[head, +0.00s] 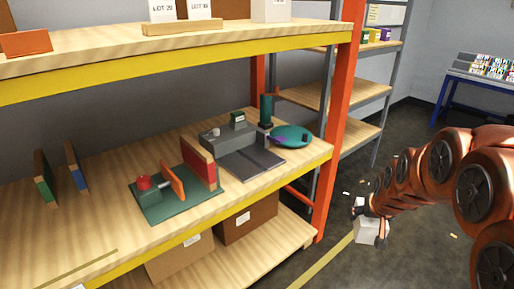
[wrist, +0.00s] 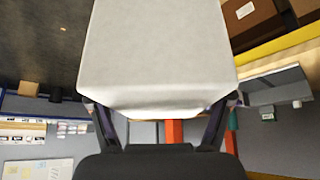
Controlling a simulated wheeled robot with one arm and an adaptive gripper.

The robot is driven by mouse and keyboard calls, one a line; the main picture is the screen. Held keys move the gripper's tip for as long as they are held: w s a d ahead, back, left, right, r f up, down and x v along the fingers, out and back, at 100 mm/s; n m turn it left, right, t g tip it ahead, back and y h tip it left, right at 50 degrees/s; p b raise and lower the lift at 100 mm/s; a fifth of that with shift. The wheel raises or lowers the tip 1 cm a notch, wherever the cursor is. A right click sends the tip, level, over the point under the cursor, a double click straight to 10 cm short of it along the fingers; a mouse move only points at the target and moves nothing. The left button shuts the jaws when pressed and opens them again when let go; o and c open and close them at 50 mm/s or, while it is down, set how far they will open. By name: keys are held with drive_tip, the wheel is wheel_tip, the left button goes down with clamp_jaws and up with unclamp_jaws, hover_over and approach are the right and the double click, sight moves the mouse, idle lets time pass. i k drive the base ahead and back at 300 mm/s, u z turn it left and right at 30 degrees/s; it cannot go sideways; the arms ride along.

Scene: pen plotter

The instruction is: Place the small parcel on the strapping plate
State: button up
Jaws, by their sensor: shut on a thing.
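The small parcel is a white box (head: 369,231) held in my gripper (head: 368,211), low at the right of the head view, apart from the shelf. In the wrist view the parcel (wrist: 157,55) fills the upper middle between the two dark fingers of my gripper (wrist: 160,118). A dark grey flat plate (head: 258,163) lies on the middle shelf in front of a grey machine block (head: 226,136); it looks like the strapping plate, and its top is bare. The plate is left of and higher in the head view than my gripper.
An orange post (head: 337,130) stands between my gripper and the shelf contents. Brown boxes (head: 248,219) sit below.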

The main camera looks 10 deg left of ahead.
sight(251, 156)
drive_tip(key=i, duration=1.05)
drive_tip(key=u, duration=1.55)
